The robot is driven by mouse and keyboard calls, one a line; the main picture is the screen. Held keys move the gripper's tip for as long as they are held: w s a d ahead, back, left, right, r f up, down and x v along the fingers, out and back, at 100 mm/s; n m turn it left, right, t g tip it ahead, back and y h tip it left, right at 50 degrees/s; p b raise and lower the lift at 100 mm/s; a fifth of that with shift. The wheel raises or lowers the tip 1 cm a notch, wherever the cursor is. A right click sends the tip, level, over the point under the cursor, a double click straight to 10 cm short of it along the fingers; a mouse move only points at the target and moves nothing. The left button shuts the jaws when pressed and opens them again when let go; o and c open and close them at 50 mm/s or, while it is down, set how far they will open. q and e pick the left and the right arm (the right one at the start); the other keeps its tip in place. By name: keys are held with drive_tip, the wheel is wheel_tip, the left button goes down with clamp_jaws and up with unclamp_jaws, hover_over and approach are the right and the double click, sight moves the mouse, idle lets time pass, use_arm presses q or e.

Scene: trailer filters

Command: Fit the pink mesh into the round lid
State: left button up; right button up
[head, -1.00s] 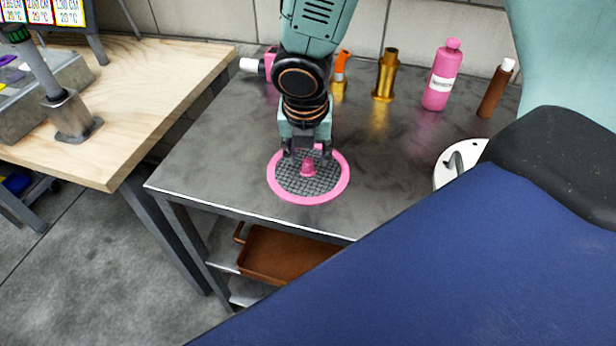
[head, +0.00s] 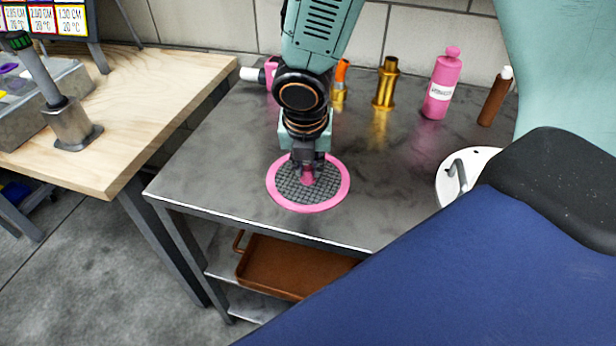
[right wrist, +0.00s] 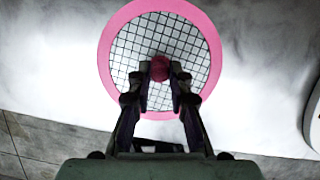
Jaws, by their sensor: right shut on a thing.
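The pink mesh (head: 326,199) is a round grey grid with a pink rim and a pink knob at its centre. It is at the front of the grey metal table; I cannot tell whether it touches the top. My right gripper (head: 307,174) is above it, shut on the knob. The right wrist view also shows the mesh (right wrist: 108,60) and the gripper (right wrist: 160,85) with its fingers on both sides of the knob. The round lid (head: 455,163), white with a grey handle, lies at the table's right, partly hidden by my blue body. My left gripper is not in view.
A pink bottle (head: 442,85), a brown tube (head: 495,98), a brass fitting (head: 386,85) and an orange-topped piece (head: 340,80) stand along the back. A brown tray (head: 290,268) is on the shelf below. The table between mesh and lid is clear.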

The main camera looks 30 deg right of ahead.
sight(309, 170)
drive_tip(key=shift+d, duration=0.1)
clamp_jaws()
wheel_tip(309, 170, up, 10)
drive_tip(key=p, duration=0.7)
drive_tip(key=shift+p, duration=0.35)
drive_tip(key=shift+f, duration=0.1)
